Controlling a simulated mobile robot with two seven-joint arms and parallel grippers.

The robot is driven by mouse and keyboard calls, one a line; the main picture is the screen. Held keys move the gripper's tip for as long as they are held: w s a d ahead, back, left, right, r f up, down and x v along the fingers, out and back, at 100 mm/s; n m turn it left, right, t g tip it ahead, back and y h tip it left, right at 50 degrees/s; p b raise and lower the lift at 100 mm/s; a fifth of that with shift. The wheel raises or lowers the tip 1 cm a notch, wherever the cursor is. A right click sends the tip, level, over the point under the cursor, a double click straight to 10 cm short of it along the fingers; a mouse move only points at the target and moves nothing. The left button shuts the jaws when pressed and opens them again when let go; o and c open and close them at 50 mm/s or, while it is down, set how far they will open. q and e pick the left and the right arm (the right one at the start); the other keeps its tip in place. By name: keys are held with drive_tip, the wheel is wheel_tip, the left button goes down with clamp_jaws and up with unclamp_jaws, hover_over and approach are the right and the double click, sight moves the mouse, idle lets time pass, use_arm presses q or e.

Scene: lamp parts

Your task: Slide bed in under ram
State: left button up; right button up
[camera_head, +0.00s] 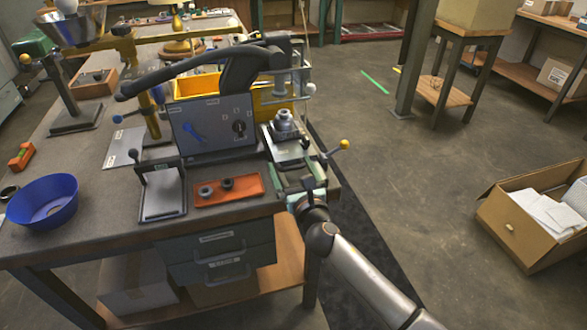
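The bed (294,152) is a light metal plate at the right end of the bench. A stepped grey metal part (285,122) stands upright on it. The black press head (278,50) with its long lever is behind and above; the bed with its part lies in front of the head in the picture. The ram itself cannot be made out clearly. My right gripper (304,188) is at the front end of the bed, low against a pale green piece. Whether its fingers are open, shut or touching the bed is hidden. My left gripper is out of view.
A lever with a yellow knob (344,145) sticks out right of the bed. An orange tray (228,190) with two dark rings, a grey panel (213,125) and a yellow bin (230,96) are to the left. Open floor lies right of the bench.

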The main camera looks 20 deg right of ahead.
drive_tip(key=shift+o, duration=0.2)
drive_tip(key=shift+s, duration=0.1)
drive_tip(key=shift+s+f, duration=0.1)
drive_tip(key=shift+s, duration=0.15)
use_arm(q)
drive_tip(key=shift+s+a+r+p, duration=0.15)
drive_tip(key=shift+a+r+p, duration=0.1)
drive_tip(key=shift+p, duration=0.25)
use_arm(e)
drive_tip(key=s, duration=1.2)
drive_tip(key=shift+d, duration=0.25)
